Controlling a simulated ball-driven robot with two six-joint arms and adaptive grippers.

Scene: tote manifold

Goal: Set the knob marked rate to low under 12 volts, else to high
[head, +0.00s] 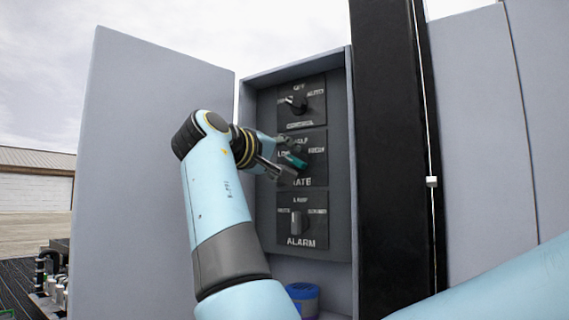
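The rate knob's dark plate (317,170) is the middle of three in the open cabinet. Its lettering reads low at left, what looks like half at top, and high at right. No voltage reading can be seen in this view.
The control knob (297,102) is above, the alarm knob (296,222) below. The grey door (150,160) stands open at left. A blue container (303,296) sits at the cabinet bottom. A black post (390,150) stands close at right.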

